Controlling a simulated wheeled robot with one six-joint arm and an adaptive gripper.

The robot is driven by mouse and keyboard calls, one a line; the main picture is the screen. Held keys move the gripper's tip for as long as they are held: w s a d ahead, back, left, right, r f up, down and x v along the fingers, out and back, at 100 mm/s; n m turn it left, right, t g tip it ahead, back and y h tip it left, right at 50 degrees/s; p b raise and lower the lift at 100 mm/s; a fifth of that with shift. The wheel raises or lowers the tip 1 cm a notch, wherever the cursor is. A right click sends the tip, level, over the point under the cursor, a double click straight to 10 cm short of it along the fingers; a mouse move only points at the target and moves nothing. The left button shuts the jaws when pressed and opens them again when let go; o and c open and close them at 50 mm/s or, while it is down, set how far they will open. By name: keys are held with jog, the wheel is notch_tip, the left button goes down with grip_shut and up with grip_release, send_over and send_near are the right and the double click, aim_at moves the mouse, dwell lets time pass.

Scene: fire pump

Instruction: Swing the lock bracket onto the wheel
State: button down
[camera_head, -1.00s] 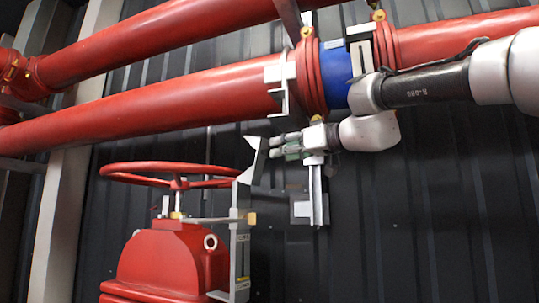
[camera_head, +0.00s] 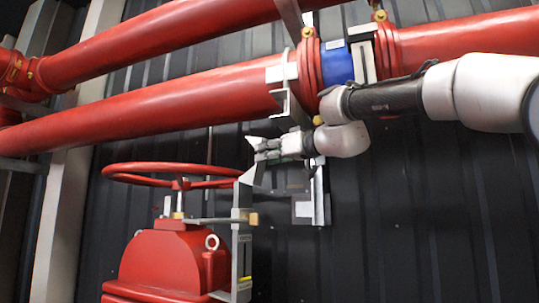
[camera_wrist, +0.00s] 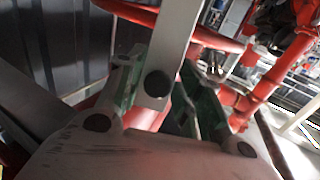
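The red handwheel (camera_head: 172,170) lies level on top of a red valve body (camera_head: 165,262) at the lower left in the head view. The grey lock bracket (camera_head: 242,225) stands upright just right of the wheel, its angled upper end reaching the gripper. My gripper (camera_head: 262,151) is at that upper end, coming from the right. In the wrist view, the bracket's grey bar (camera_wrist: 178,38) runs between the green-padded fingers of my gripper (camera_wrist: 168,75). The fingers look apart, with a gap visible on the right side. Contact with the bar is unclear.
Large red pipes (camera_head: 160,108) cross above the wheel, with a blue band (camera_head: 336,64) and flanges near my arm. A grey plate (camera_head: 303,208) hangs on the dark corrugated wall (camera_head: 430,200) behind. The space below my arm is clear.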

jog(key=shift+w+a+r+g, duration=0.25)
jog(key=shift+a+r+g, duration=0.05)
jog(key=shift+r, duration=0.1)
jog(key=shift+w+r+h, duration=0.15)
jog(key=shift+r+h, duration=0.1)
jog(key=shift+h, duration=0.35)
jog(key=c, duration=1.2)
grip_release()
jog(key=shift+c, duration=0.2)
jog(key=v, duration=1.2)
jog(key=shift+w, duration=0.1)
